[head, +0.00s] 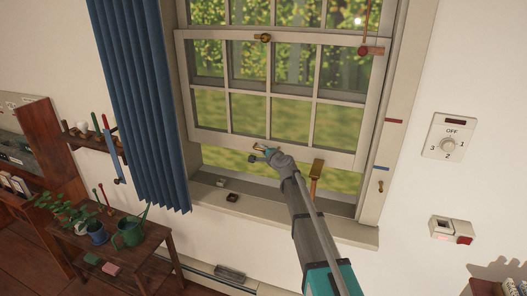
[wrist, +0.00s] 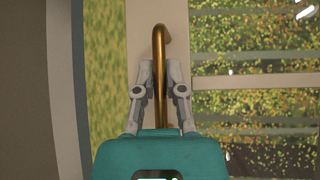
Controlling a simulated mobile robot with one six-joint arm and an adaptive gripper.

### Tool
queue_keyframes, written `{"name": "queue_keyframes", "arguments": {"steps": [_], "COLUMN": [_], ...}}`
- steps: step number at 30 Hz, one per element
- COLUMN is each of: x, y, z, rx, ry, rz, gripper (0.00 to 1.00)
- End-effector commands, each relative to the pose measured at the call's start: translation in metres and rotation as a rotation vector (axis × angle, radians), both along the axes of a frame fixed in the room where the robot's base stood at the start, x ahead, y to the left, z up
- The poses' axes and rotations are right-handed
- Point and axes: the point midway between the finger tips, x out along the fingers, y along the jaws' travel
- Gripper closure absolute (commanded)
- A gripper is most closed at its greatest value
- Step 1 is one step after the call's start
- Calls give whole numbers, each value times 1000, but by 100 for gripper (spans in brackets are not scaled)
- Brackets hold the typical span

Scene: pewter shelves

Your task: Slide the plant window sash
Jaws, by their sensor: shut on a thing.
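The white lower window sash (head: 335,157) has several panes and stands partly raised, with an open gap under its bottom rail. A brass sash lock (head: 265,38) sits on the top rail.
The window sill (head: 290,222) carries a small dark dish (head: 232,198). A blue curtain (head: 145,100) hangs left. A wooden plant table (head: 160,268) with a green watering can (head: 130,232) stands lower left. A dial (head: 449,136) is on the right wall.

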Motion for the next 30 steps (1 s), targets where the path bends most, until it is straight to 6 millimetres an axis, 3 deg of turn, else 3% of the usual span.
{"name": "queue_keyframes", "arguments": {"steps": [4, 16, 17, 22, 30], "x": [0, 1, 1, 1, 0], "y": [0, 0, 0, 0, 0], "z": [-14, -14, -14, -14, -14], "rx": [0, 1, 1, 1, 0], "ry": [0, 0, 0, 0, 0], "rz": [0, -1, -1, -1, 0], "gripper": [100, 100, 84, 52, 50]}}
